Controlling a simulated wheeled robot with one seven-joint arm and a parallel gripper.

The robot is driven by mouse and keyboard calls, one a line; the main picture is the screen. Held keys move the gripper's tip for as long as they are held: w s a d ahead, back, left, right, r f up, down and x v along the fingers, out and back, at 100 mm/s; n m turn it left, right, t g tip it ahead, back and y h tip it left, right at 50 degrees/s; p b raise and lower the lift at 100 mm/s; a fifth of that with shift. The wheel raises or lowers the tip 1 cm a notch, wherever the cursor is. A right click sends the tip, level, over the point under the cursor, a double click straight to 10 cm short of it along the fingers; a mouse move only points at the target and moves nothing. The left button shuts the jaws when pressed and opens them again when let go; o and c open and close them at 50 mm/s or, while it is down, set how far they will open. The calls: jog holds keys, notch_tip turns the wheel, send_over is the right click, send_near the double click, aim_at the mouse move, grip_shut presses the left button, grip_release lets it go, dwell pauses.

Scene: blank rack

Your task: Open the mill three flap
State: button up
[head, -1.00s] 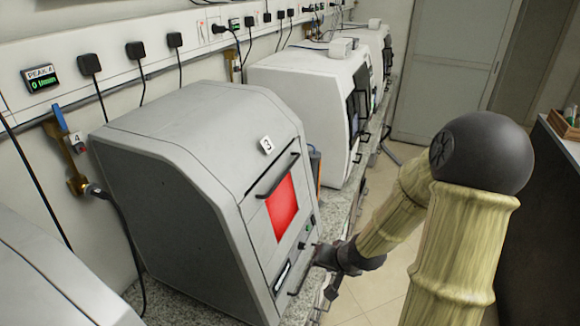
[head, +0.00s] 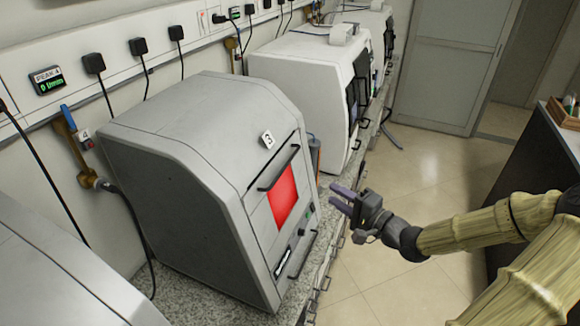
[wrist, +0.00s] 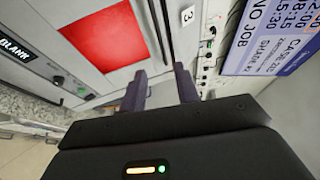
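Mill three (head: 190,170) is the grey machine marked with a 3 on the counter in the head view. Its flap (head: 284,195) carries a red window and a dark bar handle (head: 278,168) near its top edge, and looks closed. In the wrist view the red window (wrist: 103,35) is at upper left and the dark handle (wrist: 162,35) stands right of it. My gripper (head: 337,199) is to the right of the flap, apart from it, fingers towards the machine. In the wrist view its two fingers (wrist: 160,88) are apart with nothing between them.
A white machine (head: 310,90) stands behind mill three on the same counter. A lower handle (head: 283,262) is on mill three's front. A blue-and-white display (wrist: 270,38) is at the wrist view's upper right. Open floor (head: 390,280) lies right of the counter.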

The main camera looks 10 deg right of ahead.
jog(key=p+x, duration=0.5)
jog(key=x, duration=1.2)
jog(key=shift+w, duration=0.25)
grip_shut()
